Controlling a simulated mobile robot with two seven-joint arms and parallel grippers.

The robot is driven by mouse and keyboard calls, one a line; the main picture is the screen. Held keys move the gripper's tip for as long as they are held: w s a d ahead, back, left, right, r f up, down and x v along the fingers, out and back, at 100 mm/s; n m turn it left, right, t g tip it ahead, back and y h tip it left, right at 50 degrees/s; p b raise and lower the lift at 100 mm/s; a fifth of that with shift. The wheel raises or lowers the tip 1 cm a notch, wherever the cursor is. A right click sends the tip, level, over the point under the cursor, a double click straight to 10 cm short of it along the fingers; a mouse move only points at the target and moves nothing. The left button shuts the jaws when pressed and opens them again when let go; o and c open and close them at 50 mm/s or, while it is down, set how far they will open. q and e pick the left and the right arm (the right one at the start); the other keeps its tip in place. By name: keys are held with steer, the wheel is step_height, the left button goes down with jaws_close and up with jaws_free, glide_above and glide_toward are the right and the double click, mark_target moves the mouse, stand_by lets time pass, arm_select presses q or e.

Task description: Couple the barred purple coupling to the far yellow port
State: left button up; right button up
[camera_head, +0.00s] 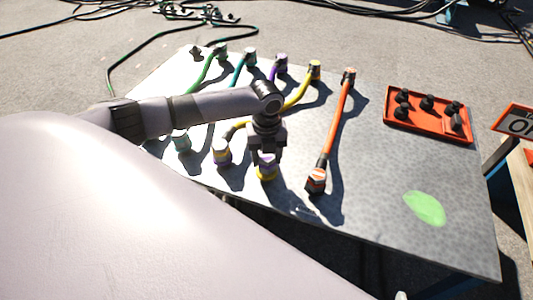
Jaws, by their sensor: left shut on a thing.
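My left gripper (266,150) points down over the near part of the table and is shut on a pale coupling with a purple tint (267,159). Directly beneath it is a yellow ring or port (266,174); the coupling is at or just above it, and I cannot tell whether they are seated together. A purple hose (272,73) runs from a far purple fitting (281,62) and passes behind my arm. A yellow fitting (315,68) stands in the far row, its yellow hose (298,98) curving to a near fitting (222,152). The bar marking is too small to read. My right gripper is not in view.
An orange hose (338,120) ends in an orange fitting (316,181) right of my gripper. Green and teal hoses lie left. An orange tray (428,133) of dark parts and a green patch (425,208) are on the table's right side.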

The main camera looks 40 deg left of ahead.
arm_select(q)
steer(key=shift+r+p, duration=0.1)
steer(key=shift+p, duration=0.35)
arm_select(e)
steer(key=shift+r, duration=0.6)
arm_select(q)
steer(key=shift+f, duration=0.5)
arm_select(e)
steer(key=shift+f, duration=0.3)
arm_select(q)
steer(key=o, duration=1.2)
steer(key=shift+o, duration=0.2)
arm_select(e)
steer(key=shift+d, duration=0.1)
arm_select(q)
step_height(320, 180, up, 3)
steer(key=shift+r+p, duration=0.1)
steer(key=shift+p, duration=0.35)
step_height(320, 180, up, 3)
steer(key=shift+r+p, duration=0.2)
steer(key=shift+p, duration=0.3)
steer(key=shift+r, duration=0.3)
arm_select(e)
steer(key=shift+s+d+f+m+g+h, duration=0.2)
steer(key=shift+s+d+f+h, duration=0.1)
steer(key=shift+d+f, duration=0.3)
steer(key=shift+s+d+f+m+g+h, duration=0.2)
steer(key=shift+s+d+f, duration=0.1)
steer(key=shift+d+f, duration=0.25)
